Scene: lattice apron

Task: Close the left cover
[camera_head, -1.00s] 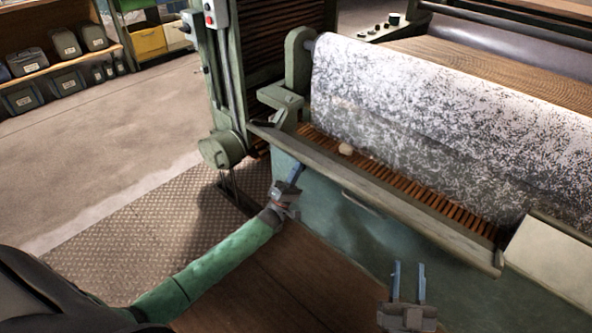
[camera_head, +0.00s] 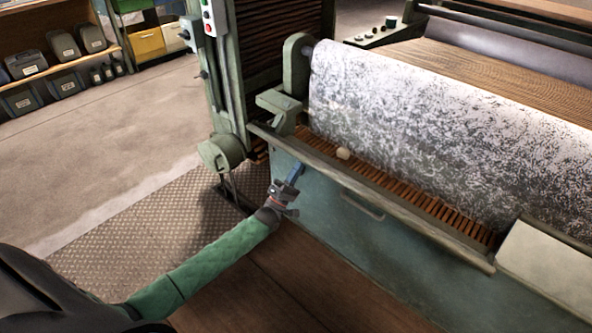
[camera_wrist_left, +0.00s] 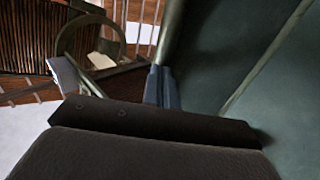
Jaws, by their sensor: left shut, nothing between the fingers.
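The left cover appears to be the teal panel (camera_head: 330,210) with a bar handle (camera_head: 362,206). It hangs down at the machine's front, below the grey-green rail, and the slatted lattice (camera_head: 430,205) above it is exposed. My left gripper (camera_head: 297,170) is shut and empty at the panel's left end, just below the rail. In the left wrist view its blue fingers (camera_wrist_left: 161,86) are together, with the teal surface (camera_wrist_left: 215,70) close on their right. I cannot tell whether they touch it. My right gripper is not in view.
A pale cover (camera_head: 550,265) lies flat at the right. A green machine post (camera_head: 226,80) stands left of my left gripper. The tread-plate floor (camera_head: 140,225) is clear.

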